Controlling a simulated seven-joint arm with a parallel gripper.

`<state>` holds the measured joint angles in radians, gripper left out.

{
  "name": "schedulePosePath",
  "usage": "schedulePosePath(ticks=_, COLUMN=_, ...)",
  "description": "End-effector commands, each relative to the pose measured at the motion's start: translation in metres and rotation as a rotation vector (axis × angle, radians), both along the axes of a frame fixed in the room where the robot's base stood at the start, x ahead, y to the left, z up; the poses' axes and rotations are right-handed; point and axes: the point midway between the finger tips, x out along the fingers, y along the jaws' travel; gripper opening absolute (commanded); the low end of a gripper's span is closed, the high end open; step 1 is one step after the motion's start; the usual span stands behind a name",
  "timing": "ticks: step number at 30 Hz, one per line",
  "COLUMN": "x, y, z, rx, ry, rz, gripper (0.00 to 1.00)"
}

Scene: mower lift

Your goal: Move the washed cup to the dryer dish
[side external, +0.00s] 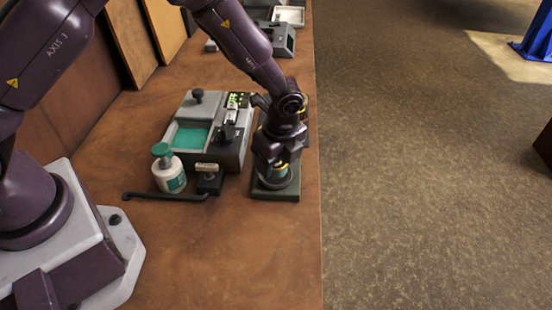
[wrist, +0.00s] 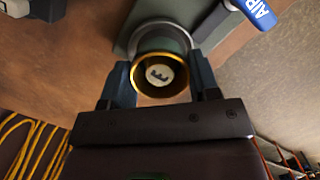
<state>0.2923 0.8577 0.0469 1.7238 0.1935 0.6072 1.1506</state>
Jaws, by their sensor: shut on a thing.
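The cup (wrist: 137,82) has a gold rim and a white disc marked with a dark letter inside. In the wrist view, my gripper (wrist: 158,62) has one finger on each side of the cup and is shut on it. A round grey ring or dish (wrist: 143,27) lies just beyond the cup on a dark green plate. I cannot tell whether the cup touches it. In the side view, my gripper (side external: 279,160) points down over the dark green plate (side external: 287,194) near the bench's right edge and hides most of the cup.
A blue handle marked AIR (wrist: 259,13) is close to the cup's upper right. A grey unit with a green basin (side external: 190,137), a white bottle with a green cap (side external: 169,172) and a small black block (side external: 209,182) stand left of my gripper. The front bench is clear.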

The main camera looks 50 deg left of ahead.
Motion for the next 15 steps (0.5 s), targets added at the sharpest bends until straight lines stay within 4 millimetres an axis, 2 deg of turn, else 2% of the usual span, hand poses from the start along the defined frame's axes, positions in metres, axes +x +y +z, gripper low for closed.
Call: schedulePosePath(ticks=15, x=0.0002, y=0.0002, z=-0.0036, rx=0.000, ry=0.000, rz=0.000, gripper=0.32)
